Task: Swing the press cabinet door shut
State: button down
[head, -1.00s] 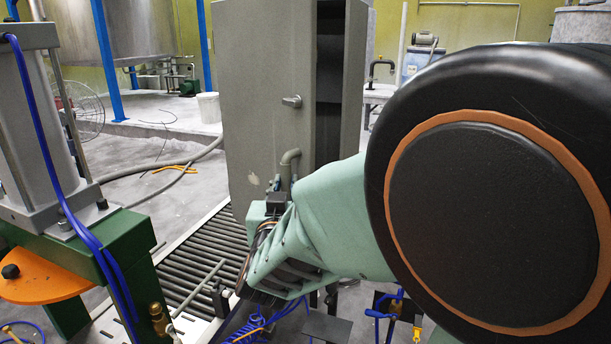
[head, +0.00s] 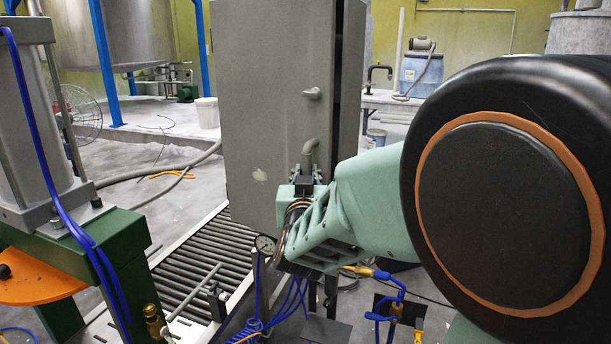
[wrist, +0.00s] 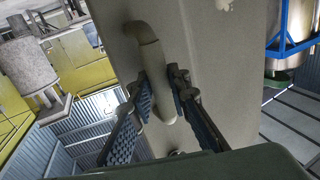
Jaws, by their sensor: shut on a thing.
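The press cabinet door (head: 265,100) is a tall grey panel in the middle of the head view. A narrow dark gap shows along its right edge, between it and the cabinet side (head: 350,75). A curved grey handle (head: 308,152) sticks out low on the door, and it also shows in the wrist view (wrist: 146,50). My gripper (wrist: 160,92) is shut on this handle, with one blue-padded finger on each side. In the head view my teal wrist hides much of the fingers.
A roller conveyor (head: 205,258) runs below and left of the door. A green press frame (head: 120,250) with a grey cylinder (head: 35,130) stands at the left. Blue hoses and a pressure gauge (head: 264,244) are close under my wrist. A sink bench is behind at the right.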

aim_at(323, 168)
jog(key=w+d+b, duration=0.1)
jog(key=w, duration=0.1)
jog(key=w+d+b, duration=0.1)
jog(key=w, duration=0.1)
jog(key=w+d+b, duration=0.1)
jog(key=d, duration=0.1)
jog(key=shift+w+d+f, duration=0.1)
jog(key=shift+w, duration=0.3)
jog(key=c, duration=1.7)
grip_release()
jog(key=shift+s, duration=0.1)
jog(key=shift+c, duration=0.2)
jog(key=shift+s, duration=0.1)
